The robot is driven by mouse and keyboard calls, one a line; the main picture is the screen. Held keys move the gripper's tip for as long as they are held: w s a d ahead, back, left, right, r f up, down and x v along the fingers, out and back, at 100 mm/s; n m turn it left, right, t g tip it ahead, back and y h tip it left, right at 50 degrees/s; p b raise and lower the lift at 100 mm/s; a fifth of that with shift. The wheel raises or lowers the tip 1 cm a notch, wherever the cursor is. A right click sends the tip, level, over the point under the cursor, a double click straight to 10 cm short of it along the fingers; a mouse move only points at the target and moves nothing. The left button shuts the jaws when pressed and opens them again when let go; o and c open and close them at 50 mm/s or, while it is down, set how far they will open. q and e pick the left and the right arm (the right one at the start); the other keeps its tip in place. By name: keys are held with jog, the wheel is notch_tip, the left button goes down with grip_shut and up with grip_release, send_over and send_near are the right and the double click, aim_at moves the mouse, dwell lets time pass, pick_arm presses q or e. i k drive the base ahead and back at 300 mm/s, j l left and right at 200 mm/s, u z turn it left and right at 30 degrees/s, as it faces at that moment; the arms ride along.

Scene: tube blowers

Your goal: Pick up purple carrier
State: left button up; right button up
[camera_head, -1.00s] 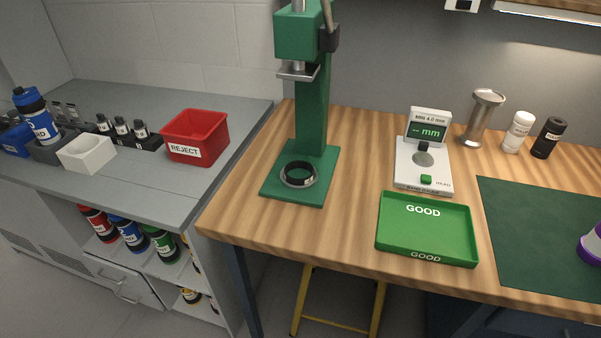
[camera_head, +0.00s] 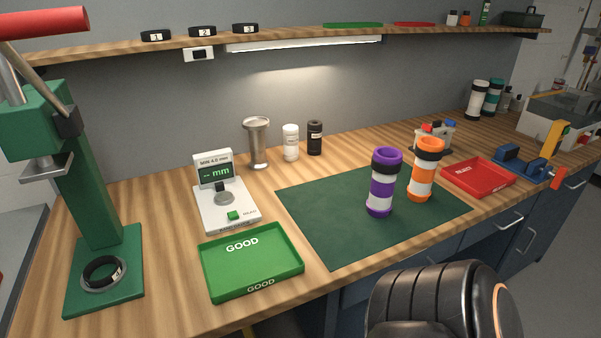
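The purple carrier (camera_head: 382,186) stands upright on the dark green mat (camera_head: 325,225). Neither of my grippers is in view.
A green GOOD tray (camera_head: 250,279) lies left of the mat, with a gauge (camera_head: 226,199) behind it. A green press (camera_head: 95,210) stands at the far left. A red tray (camera_head: 478,179) and a blue vise (camera_head: 523,164) are to the right. A shelf (camera_head: 290,36) runs above.

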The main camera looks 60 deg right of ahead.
aim_at(386, 162)
jog(key=z, duration=2.35)
jog(key=i+l+u, duration=0.1)
jog(key=l, duration=0.25)
jog(key=i+l, duration=0.1)
jog(key=l, duration=0.2)
jog(key=i+l+u, duration=0.15)
jog(key=l, duration=0.2)
